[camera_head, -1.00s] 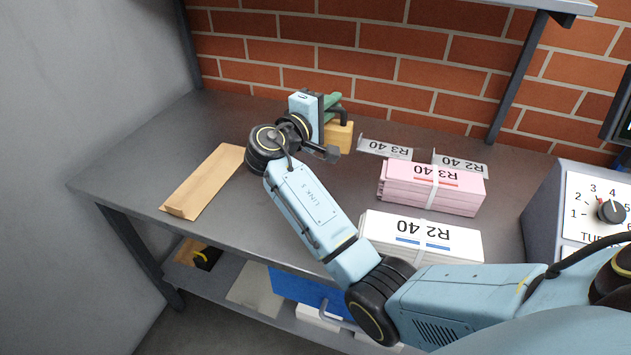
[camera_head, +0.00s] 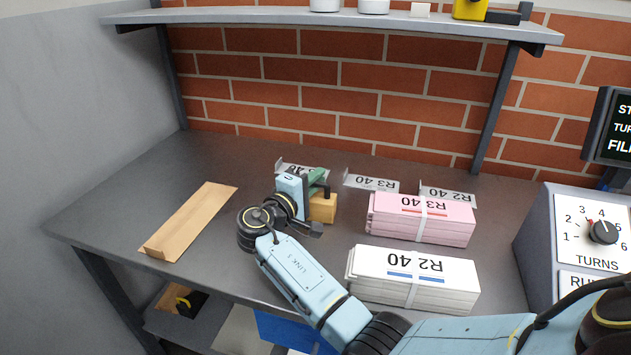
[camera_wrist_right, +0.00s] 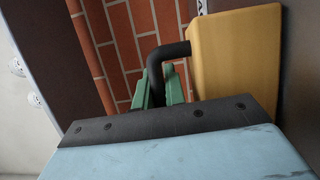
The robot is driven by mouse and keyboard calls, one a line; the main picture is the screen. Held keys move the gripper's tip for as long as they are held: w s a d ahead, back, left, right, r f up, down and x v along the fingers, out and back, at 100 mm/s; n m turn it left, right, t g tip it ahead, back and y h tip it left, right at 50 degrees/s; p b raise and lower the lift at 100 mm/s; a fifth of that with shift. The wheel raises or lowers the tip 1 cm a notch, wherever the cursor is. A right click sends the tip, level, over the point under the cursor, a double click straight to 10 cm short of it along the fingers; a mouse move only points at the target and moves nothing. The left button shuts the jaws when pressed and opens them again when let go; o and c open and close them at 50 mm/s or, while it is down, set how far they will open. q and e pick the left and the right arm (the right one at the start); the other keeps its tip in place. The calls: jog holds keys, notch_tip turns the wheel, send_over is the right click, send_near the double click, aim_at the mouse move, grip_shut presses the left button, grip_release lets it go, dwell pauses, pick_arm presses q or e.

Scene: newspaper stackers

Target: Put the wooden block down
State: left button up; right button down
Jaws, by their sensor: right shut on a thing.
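The wooden block (camera_head: 322,208) is a yellow-brown block with a black bent handle. My right gripper (camera_head: 317,178) has green fingers shut on that handle. In the right wrist view the block (camera_wrist_right: 236,62) hangs beside the green fingers (camera_wrist_right: 162,92), with the handle (camera_wrist_right: 168,54) between them. The block is at or just above the grey bench top (camera_head: 230,165), left of the pink stack; I cannot tell whether it touches. My left gripper is out of view.
A pink stack (camera_head: 420,228) and a white stack (camera_head: 415,292) lie right of the block. Label holders (camera_head: 370,182) stand behind. A flat brown board (camera_head: 188,222) lies left. A shelf (camera_head: 330,19) hangs above, and a control box (camera_head: 570,240) stands right. Bench at back left is bare.

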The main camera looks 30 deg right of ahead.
jog(key=shift+f, duration=0.1)
jog(key=c, duration=1.5)
grip_release()
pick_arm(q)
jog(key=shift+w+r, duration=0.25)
pick_arm(e)
jog(key=shift+o, duration=0.2)
